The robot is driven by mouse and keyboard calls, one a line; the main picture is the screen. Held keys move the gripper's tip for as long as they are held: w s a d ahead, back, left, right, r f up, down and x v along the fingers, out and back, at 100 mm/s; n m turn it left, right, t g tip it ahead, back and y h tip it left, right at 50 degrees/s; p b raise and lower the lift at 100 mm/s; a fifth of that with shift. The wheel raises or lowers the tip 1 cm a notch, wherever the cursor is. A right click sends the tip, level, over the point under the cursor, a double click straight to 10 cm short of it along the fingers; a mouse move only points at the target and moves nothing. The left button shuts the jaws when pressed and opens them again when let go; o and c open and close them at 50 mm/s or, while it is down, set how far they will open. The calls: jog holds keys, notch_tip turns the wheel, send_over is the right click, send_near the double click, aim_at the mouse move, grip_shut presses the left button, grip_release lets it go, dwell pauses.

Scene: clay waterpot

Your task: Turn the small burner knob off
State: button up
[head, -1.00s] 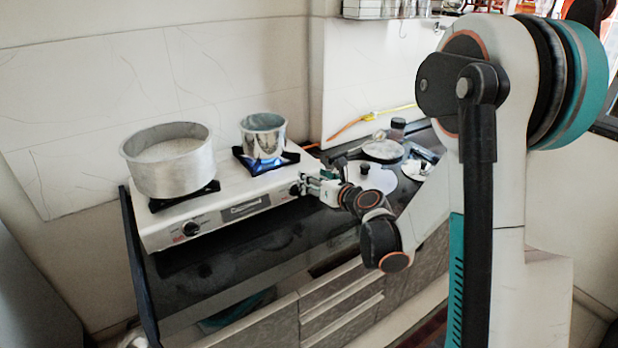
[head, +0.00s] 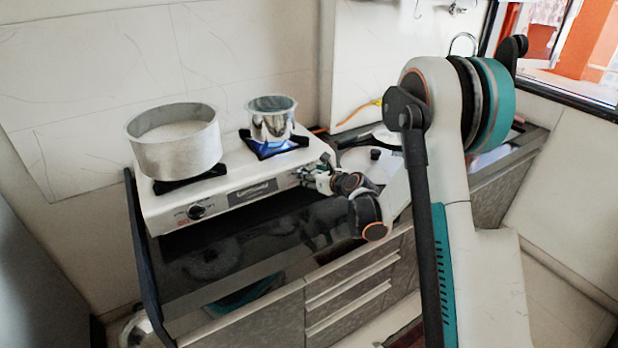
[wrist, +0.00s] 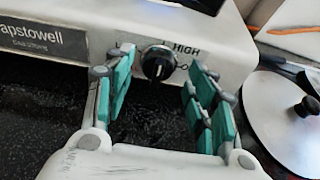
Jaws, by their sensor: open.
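The small burner knob (wrist: 159,63) is black and round on the white stove front, with its pointer ridge roughly upright, in the wrist view. "HIGH" is printed to its upper right. My gripper (wrist: 165,82) is open, its teal finger pads on either side of the knob, with gaps showing. In the head view my gripper (head: 308,176) is at the stove's right front and hides that knob. A blue flame (head: 268,149) burns under the small steel pot (head: 271,125).
A large pot (head: 178,158) stands on the left burner of the stove (head: 240,190), above the other knob (head: 197,211). A lid (wrist: 290,125) lies right of the stove. The dark counter in front is clear.

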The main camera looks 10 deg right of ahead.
jog(key=shift+x, duration=1.35)
jog(key=shift+c, duration=0.2)
jog(key=c, duration=0.9)
jog(key=shift+d+b, duration=0.1)
jog(key=shift+b, duration=0.2)
jog(key=shift+d+f+m+t+y+b, duration=0.25)
jog(key=shift+m+y+b, duration=0.45)
jog(key=shift+m, duration=2)
jog(key=shift+d+f+m+y+b, duration=0.4)
jog(key=shift+m+b, duration=0.5)
jog(key=shift+m, duration=1.8)
jog(key=shift+d+f+m+t+y+b, duration=0.15)
jog(key=shift+m+y+b, duration=0.55)
jog(key=shift+m, duration=2)
